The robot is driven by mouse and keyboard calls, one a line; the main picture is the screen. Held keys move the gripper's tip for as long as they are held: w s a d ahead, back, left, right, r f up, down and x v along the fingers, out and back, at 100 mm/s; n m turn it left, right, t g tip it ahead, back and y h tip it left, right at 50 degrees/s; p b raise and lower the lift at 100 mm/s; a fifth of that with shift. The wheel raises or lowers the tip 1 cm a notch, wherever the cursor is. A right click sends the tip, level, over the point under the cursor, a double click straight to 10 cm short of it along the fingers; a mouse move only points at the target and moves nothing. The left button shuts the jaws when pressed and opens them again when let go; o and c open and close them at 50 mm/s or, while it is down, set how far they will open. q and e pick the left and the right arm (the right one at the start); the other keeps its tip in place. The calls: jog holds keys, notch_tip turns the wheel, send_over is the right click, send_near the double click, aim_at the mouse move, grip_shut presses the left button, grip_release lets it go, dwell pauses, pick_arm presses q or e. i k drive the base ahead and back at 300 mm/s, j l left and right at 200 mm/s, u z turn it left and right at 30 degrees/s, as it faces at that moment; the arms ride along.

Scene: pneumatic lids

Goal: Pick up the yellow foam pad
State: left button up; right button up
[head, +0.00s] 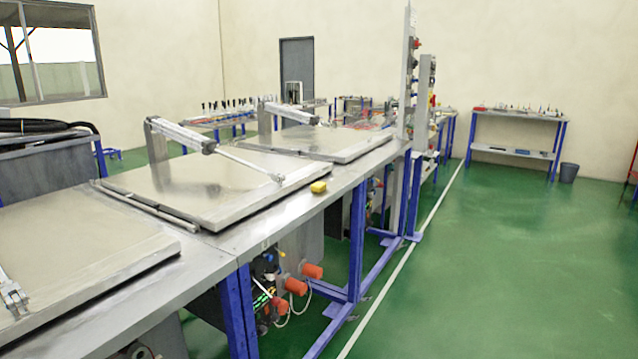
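The yellow foam pad (318,187) is a small block in the head view. It lies on the grey metal bench top (262,222), close to the bench's front edge and just right of the middle metal lid (215,190). Nothing covers it. Neither of my grippers shows in this view.
Metal lids with pneumatic cylinders (180,135) lie along the bench. Blue legs (357,240) and orange-red fittings (296,286) are under it. The green floor (480,270) right of the bench is open. A far table (515,115) and a bin (568,172) stand at the back.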

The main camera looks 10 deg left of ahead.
aim_at(318, 186)
jog(key=i+l+z, duration=0.15)
jog(key=l+z, duration=0.15)
jog(key=l, duration=0.15)
jog(key=i+l+z, duration=0.25)
jog(key=l, duration=0.15)
jog(key=i+l+z, duration=0.1)
jog(key=l+z, duration=0.2)
jog(key=i+l+z, duration=0.25)
jog(key=l, duration=0.15)
jog(key=i+l+z, duration=0.15)
jog(key=i, duration=0.25)
jog(key=i+l+z, duration=0.15)
jog(key=i+l, duration=0.2)
jog(key=i+l+z, duration=0.15)
jog(key=i, duration=0.3)
jog(key=i+j+u, duration=0.15)
jog(key=i+u, duration=0.75)
jog(key=i, duration=0.25)
jog(key=i+l+u, duration=0.3)
jog(key=i+u, duration=0.15)
jog(key=i+j+u, duration=0.2)
jog(key=i+u, duration=0.2)
jog(key=i+j+u, duration=0.1)
jog(key=i+u, duration=0.75)
jog(key=i+l+u, duration=0.15)
jog(key=i+u, duration=0.15)
jog(key=u, duration=0.15)
jog(key=i+l+u, duration=0.4)
jog(key=k+j, duration=0.05)
jog(key=j, duration=0.05)
